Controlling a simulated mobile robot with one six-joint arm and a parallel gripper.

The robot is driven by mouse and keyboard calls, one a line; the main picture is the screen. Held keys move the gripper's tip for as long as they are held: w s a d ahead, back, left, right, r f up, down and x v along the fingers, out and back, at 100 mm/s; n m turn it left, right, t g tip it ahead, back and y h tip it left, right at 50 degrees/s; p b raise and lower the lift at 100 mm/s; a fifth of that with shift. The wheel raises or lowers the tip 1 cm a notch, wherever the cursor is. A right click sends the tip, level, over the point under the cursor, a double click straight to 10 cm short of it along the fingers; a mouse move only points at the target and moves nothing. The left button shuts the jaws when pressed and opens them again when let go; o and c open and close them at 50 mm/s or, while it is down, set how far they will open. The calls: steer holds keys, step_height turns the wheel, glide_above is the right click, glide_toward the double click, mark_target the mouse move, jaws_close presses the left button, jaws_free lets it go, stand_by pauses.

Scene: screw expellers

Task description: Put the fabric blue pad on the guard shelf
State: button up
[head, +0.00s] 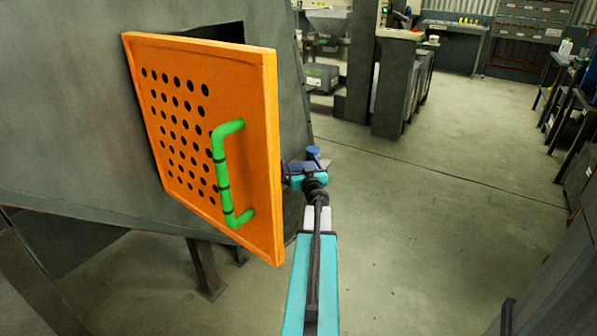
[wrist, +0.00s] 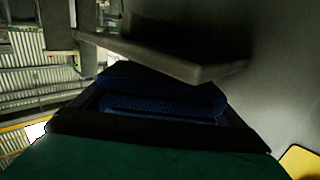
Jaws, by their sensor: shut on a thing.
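The fabric blue pad (wrist: 160,82) is dark blue and shows in the middle of the wrist view. My gripper (wrist: 160,110) is shut on it, and the pad sticks out beyond the dark jaws. A grey slab with a pale front edge (wrist: 135,50), which looks like the guard shelf, lies just beyond and above the pad in the picture. I cannot tell whether the pad touches it.
The orange perforated guard door (head: 257,110) with a green handle (head: 222,170) stands open from the grey machine (head: 60,100), close to my arm on its left. A grey wall (wrist: 285,80) is at the right in the wrist view. The floor (head: 430,230) on the right is clear.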

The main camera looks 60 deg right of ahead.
steer(key=shift+f, duration=0.5)
steer(key=shift+f, duration=0.15)
steer(key=o, duration=0.7)
steer(key=shift+o, duration=0.2)
steer(key=shift+r, duration=0.2)
steer(key=shift+p+v, duration=0.75)
steer(key=shift+v, duration=3.75)
steer(key=shift+s+a+r+p, duration=0.15)
steer(key=shift+a+p, duration=0.05)
steer(key=shift+p, duration=0.15)
steer(key=shift+p+v, duration=1.2)
steer(key=shift+v, duration=0.1)
